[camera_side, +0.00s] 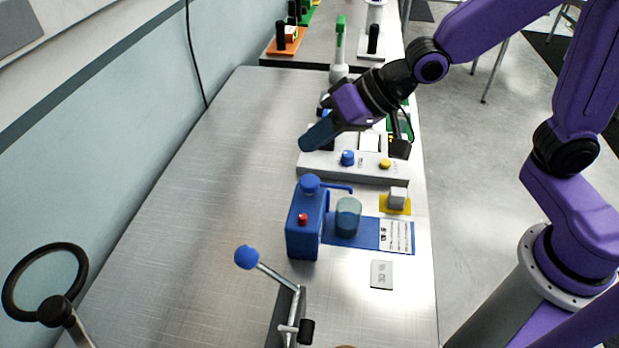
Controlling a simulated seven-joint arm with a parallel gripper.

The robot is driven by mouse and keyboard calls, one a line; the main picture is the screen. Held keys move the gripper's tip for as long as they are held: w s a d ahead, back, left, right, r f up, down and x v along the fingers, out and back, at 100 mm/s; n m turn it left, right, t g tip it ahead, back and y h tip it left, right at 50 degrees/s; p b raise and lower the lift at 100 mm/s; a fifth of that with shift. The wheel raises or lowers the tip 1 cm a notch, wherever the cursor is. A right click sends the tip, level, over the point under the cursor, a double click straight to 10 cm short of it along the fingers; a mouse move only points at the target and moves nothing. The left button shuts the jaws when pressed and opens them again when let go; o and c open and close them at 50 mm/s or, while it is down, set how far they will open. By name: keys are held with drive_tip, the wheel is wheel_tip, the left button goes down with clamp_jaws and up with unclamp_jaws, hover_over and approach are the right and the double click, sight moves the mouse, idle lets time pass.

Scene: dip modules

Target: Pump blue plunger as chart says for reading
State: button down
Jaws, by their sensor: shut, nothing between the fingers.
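A blue dispenser (303,226) stands upright on the metal table, with a red button on its front. Its round blue plunger (310,183) is on top, and a spout reaches right from it. A translucent cup (347,217) stands under the spout on a blue mat (352,240). A white chart (397,236) with small blue and black print lies at the right end of the mat; I cannot read it. A grey plate (381,274) with unreadable marks lies in front. My gripper (308,142) is shut and empty, above and behind the plunger, apart from it.
Behind the dispenser is a grey panel (330,168) with a blue knob (347,158) and a yellow button (385,164). A grey block on a yellow pad (396,204) sits right. A blue-balled lever (246,257) stands in front.

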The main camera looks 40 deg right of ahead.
sight(315, 180)
idle(0.6)
drive_tip(key=n, duration=0.4)
drive_tip(key=shift+r+n, duration=0.25)
drive_tip(key=shift+n, duration=0.05)
wheel_tip(315, 180, up, 3)
drive_tip(key=n, duration=3.1)
drive_tip(key=shift+r, duration=0.15)
drive_tip(key=shift+f, duration=4.4)
drive_tip(key=shift+f, duration=0.15)
